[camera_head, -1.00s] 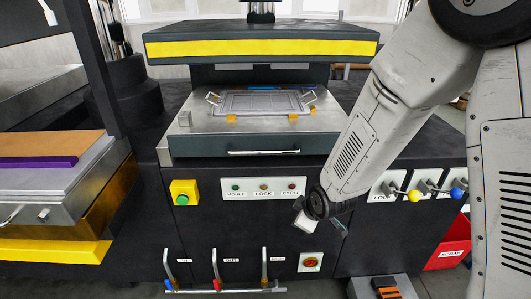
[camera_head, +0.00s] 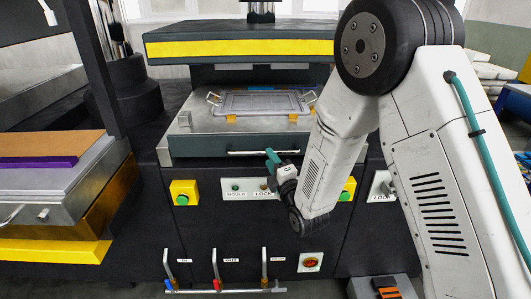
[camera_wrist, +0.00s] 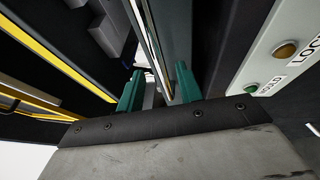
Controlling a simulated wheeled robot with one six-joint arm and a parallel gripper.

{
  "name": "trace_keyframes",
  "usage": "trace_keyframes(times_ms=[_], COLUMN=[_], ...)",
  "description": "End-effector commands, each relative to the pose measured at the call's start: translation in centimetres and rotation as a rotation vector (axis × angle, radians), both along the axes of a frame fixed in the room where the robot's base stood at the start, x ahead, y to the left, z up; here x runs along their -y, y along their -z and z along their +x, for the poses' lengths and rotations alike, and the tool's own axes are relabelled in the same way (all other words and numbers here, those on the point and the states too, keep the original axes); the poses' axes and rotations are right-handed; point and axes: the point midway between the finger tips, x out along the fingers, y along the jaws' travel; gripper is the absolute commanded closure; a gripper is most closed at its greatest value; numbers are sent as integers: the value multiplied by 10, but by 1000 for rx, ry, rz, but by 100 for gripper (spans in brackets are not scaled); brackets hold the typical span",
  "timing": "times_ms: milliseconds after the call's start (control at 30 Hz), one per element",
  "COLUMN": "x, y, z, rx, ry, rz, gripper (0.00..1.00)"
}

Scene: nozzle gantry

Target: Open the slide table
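The slide table (camera_head: 200,128) is a metal slab with a dark front, under the press head. It carries a grey mould plate (camera_head: 262,103). A thin chrome handle (camera_head: 245,153) runs across its front, and the bar shows in the wrist view (camera_wrist: 153,40). My gripper (camera_head: 272,157) is at the handle, right of its middle. In the wrist view, the teal fingers of my gripper (camera_wrist: 158,84) are apart, with the bar between them in the picture. I cannot tell whether they touch it.
Below the table are a label panel with indicator lamps (camera_head: 235,187) and a yellow button box with a green button (camera_head: 183,193). Several levers (camera_head: 215,270) stand lower down. A metal bench with a purple block (camera_head: 40,162) is at left. The press head (camera_head: 240,48) hangs above.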

Motion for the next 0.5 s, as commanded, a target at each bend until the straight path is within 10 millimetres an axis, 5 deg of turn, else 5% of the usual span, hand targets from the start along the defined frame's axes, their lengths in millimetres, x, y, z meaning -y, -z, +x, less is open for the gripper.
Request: trace_keyframes(times_ms=[200,500], x=[-14,-19], y=[-5,-7], z=[29,40], rx=[-1,-3], ry=[0,0], rz=[2,1], gripper=[64,64])
